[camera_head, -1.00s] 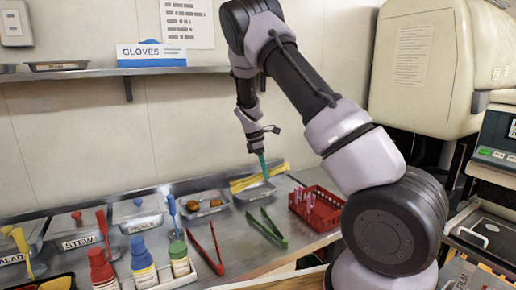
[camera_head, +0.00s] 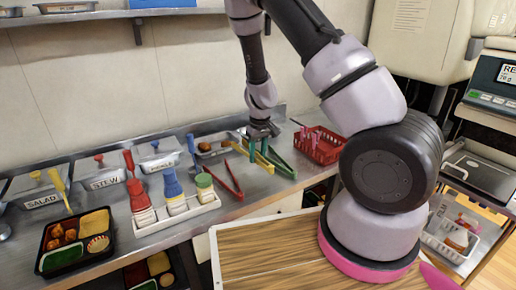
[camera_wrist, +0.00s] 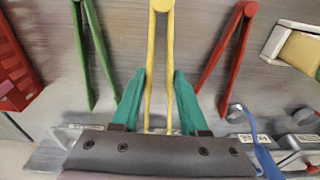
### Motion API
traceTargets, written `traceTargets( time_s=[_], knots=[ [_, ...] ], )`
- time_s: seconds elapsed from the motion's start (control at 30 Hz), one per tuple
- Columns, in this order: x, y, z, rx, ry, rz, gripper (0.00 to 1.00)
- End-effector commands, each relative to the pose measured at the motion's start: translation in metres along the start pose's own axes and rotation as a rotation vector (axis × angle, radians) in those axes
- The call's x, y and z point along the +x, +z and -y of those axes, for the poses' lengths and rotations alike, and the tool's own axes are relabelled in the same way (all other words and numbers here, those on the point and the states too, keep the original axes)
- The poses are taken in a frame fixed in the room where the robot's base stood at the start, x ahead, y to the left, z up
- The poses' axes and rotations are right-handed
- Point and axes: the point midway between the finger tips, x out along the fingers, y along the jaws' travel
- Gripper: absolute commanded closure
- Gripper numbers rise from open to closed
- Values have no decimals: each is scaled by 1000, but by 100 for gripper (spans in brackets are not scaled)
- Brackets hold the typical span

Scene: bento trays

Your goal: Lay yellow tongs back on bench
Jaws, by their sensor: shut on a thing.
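The yellow tongs (camera_head: 265,162) lie lengthwise between the red tongs (camera_head: 222,176) and the green tongs (camera_head: 277,160), at or just above the steel bench (camera_head: 245,192); I cannot tell if they touch it. My gripper (camera_head: 258,148) points down with its teal fingers either side of the yellow tongs. In the wrist view my gripper (camera_wrist: 159,82) is shut on the arms of the yellow tongs (camera_wrist: 160,30), whose joined end points away. The green tongs (camera_wrist: 97,50) and red tongs (camera_wrist: 226,58) lie apart on either side there.
A red basket (camera_head: 320,150) stands right of the green tongs. A white rack (camera_head: 180,220) of sauce bottles stands left of the red tongs. Lidded STEW and SALAD pans line the back left. A black bento tray (camera_head: 46,266) with food sits at front left, and a wooden board (camera_head: 270,250) lies in front.

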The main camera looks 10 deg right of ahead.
Motion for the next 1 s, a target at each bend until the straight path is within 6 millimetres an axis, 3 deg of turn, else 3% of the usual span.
traceTargets(
  time_s=[0.4,1.0],
  knots=[
    [50,5,-1,1,-2,1,65],
    [60,6,0,-2,-1,1,65]
  ],
)
